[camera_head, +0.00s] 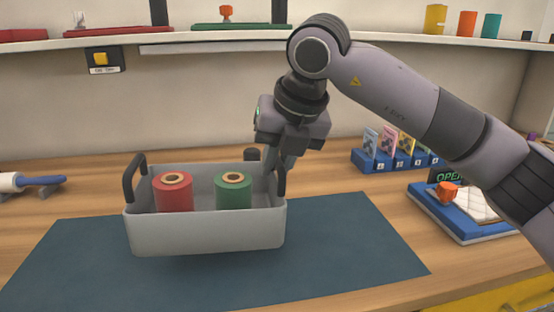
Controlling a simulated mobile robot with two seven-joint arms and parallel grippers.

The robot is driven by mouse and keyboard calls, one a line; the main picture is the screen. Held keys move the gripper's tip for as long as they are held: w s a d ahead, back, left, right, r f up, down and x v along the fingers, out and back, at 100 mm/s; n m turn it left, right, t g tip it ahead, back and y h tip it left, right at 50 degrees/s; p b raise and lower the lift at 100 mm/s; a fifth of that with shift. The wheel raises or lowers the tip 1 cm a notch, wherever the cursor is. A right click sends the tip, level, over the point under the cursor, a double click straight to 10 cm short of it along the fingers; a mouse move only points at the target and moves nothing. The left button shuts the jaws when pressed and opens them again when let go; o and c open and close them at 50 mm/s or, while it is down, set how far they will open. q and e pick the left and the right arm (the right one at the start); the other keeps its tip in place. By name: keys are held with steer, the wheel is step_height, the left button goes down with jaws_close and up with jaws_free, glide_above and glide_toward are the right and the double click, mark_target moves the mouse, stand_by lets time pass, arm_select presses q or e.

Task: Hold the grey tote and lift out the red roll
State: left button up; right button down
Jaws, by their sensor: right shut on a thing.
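A grey tote (206,232) with dark end handles sits on or just above a dark blue mat (340,240); I cannot tell whether it touches the mat. A red roll (174,194) stands upright in its left part. A green roll (233,192) stands upright to its right. The lower parts of both rolls are hidden by the tote's front wall. My right gripper (279,168) points down at the tote's right end and is shut on the right handle (282,180). My left gripper is not in view.
A blue card holder (370,163) stands behind the mat to the right. A blue tray with a white pad (475,205) lies at the right. A blue-handled roller (35,181) rests at the left. A shelf (100,41) runs along the back wall.

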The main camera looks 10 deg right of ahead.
steer(key=shift+f+b, duration=1.65)
steer(key=shift+f, duration=0.3)
steer(key=shift+f+b, duration=0.7)
steer(key=shift+f, duration=0.2)
steer(key=shift+r, duration=0.1)
